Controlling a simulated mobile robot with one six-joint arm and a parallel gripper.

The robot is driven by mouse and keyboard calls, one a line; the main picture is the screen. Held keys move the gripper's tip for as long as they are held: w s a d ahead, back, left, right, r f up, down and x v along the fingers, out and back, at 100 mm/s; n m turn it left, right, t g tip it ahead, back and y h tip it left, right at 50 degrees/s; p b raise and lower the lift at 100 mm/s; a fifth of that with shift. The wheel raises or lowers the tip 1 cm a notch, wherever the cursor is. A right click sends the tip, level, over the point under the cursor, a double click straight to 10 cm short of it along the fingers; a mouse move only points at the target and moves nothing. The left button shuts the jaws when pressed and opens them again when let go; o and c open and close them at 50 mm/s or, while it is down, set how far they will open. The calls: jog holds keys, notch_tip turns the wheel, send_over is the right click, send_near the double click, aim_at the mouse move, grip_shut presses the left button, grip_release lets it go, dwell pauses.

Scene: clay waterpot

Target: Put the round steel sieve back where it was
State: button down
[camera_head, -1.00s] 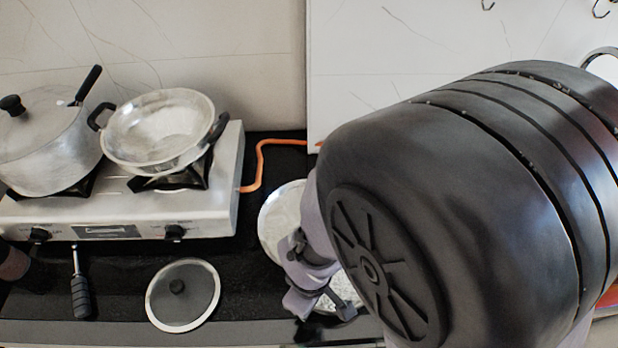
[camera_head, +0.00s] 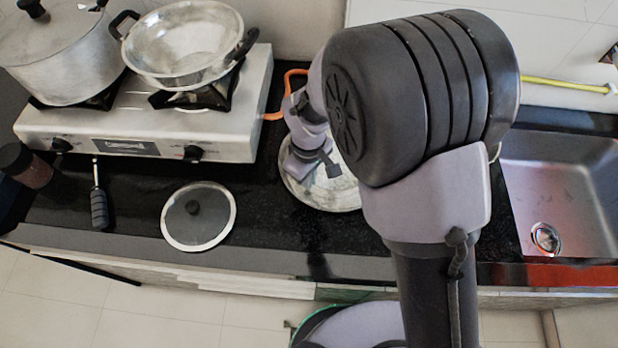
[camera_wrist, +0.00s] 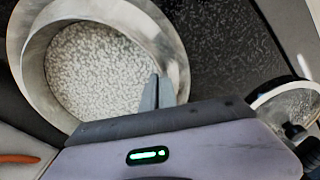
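A round steel vessel with a broad shiny rim and a pale speckled bottom, which looks like the sieve (camera_wrist: 30,75), fills the upper left of the wrist view. In the head view its pale round edge (camera_head: 330,201) shows on the black counter, right of the stove, partly hidden by my arm. My gripper (camera_wrist: 158,92) is at the near right side of the sieve in the wrist view, its narrow fingers close together and overlapping the rim. In the head view my gripper (camera_head: 318,165) is over the sieve. Whether the fingers pinch the rim is unclear.
A two-burner stove (camera_head: 235,130) holds a lidded pot (camera_head: 65,65) and a steel wok (camera_head: 185,45). A glass lid (camera_head: 198,232) and a black-handled tool (camera_head: 99,208) lie in front. An orange hose (camera_head: 275,115) runs beside the stove. A sink (camera_head: 565,190) is at right.

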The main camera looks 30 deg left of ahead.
jog(key=shift+f, duration=0.15)
jog(key=c, duration=1.7)
grip_release()
